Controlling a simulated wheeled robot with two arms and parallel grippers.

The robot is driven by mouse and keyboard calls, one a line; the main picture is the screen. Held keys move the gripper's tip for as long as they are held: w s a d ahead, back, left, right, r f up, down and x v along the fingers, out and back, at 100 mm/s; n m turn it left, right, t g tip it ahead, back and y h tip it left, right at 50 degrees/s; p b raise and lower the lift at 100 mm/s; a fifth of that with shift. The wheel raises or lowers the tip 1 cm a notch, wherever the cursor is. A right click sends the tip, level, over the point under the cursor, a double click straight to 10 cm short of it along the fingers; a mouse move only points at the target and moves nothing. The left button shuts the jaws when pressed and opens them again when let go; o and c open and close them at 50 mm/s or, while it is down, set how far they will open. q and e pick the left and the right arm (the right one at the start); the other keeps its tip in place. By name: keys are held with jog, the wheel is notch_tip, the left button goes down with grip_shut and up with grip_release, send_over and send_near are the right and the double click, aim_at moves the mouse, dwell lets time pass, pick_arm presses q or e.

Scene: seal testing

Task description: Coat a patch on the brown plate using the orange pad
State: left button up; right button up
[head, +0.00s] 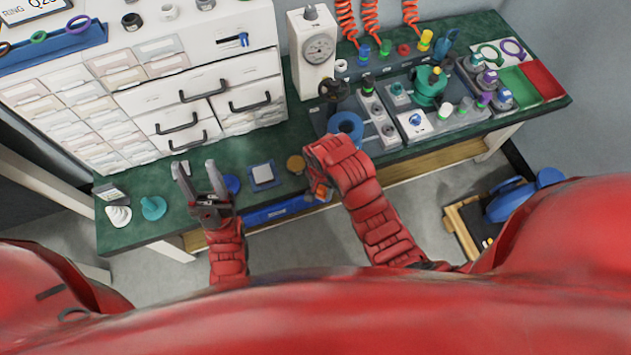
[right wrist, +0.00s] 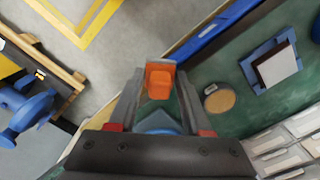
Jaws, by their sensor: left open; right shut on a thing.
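The brown plate (head: 296,164) is a small round tan disc lying on the green bench top, just left of my right gripper in the head view. In the right wrist view the brown plate (right wrist: 220,99) shows to the right of the fingers, bare of contact with them. My right gripper (head: 320,190) is shut on the orange pad (right wrist: 160,78), which sticks out between its fingertips near the bench's front edge. The pad and plate are apart. My left gripper (head: 200,178) is open and empty, fingers pointing up the picture, left of a blue disc (head: 232,184).
A blue-framed square block (head: 263,173) lies left of the plate. A long blue bar (head: 278,211) runs along the bench's front edge. A teal funnel-like piece (head: 153,207) and white piece (head: 118,215) stand at left. A gauge stand (head: 318,50) and drawers (head: 190,90) rise behind.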

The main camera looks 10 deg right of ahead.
jog(key=w+a+r+p, duration=0.2)
jog(key=w+a, duration=0.1)
jog(key=w, duration=0.3)
jog(key=w+a+r+p, duration=0.1)
jog(key=w+a+p, duration=0.1)
jog(key=w+a, duration=0.3)
jog(key=f+b, duration=0.1)
jog(key=w+d+f+b, duration=0.1)
jog(key=f+b, duration=0.2)
jog(key=f, duration=0.1)
jog(key=shift+w+d+f, duration=0.1)
jog(key=shift+w+d, duration=0.1)
jog(key=shift+f+b, duration=0.45)
jog(key=shift+b, duration=0.05)
dwell(0.9)
jog(key=shift+f, duration=0.1)
dwell(0.9)
notch_tip(320, 180, up, 2)
jog(key=shift+r+p, duration=0.1)
jog(key=shift+p, duration=1)
notch_tip(320, 180, up, 5)
jog(key=p, duration=0.4)
